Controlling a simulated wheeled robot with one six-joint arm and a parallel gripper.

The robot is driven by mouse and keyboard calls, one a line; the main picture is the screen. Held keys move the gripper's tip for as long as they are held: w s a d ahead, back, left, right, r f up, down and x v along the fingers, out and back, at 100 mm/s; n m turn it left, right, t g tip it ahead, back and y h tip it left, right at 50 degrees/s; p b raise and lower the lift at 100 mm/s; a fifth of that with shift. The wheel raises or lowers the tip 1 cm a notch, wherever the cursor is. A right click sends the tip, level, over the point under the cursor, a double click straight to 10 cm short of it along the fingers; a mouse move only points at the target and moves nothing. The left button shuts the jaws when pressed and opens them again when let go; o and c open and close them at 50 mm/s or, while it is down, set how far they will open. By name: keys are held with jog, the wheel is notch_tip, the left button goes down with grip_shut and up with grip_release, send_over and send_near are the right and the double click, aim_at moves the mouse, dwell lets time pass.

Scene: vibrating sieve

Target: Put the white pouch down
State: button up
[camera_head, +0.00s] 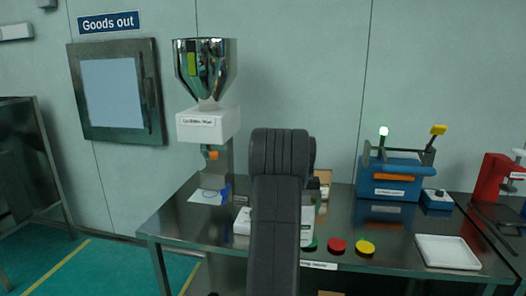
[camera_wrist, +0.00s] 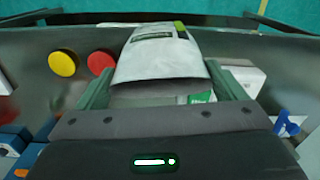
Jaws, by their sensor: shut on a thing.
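The white pouch (camera_wrist: 162,58) shows in the wrist view, with a grey label band and a green mark near its far end. My gripper (camera_wrist: 162,88) is shut on it, one green-grey finger on each side. The pouch's near edge hangs in front of the palm. Whether the pouch touches the table below cannot be told. In the head view my own dark arm covers the gripper and most or all of the pouch.
The steel table (camera_head: 215,238) carries a red disc (camera_head: 337,245), a yellow disc (camera_head: 365,248), a white tray (camera_head: 447,252) at front right and a blue machine (camera_head: 390,178) behind. A hopper on a white unit (camera_head: 208,124) stands left. A white box (camera_wrist: 243,76) is beside the gripper.

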jog(key=s+a+f, duration=0.4)
jog(key=f, duration=0.3)
jog(key=s+a+f, duration=0.4)
jog(key=s+f, duration=0.1)
jog(key=f, duration=0.3)
jog(key=s+a+f+n, duration=0.1)
jog(key=s+a+f, duration=0.3)
jog(key=f, duration=0.4)
jog(key=shift+s+a+f, duration=0.15)
jog(key=shift+s+a, duration=0.2)
jog(key=shift+s, duration=0.2)
jog(key=shift+d, duration=0.15)
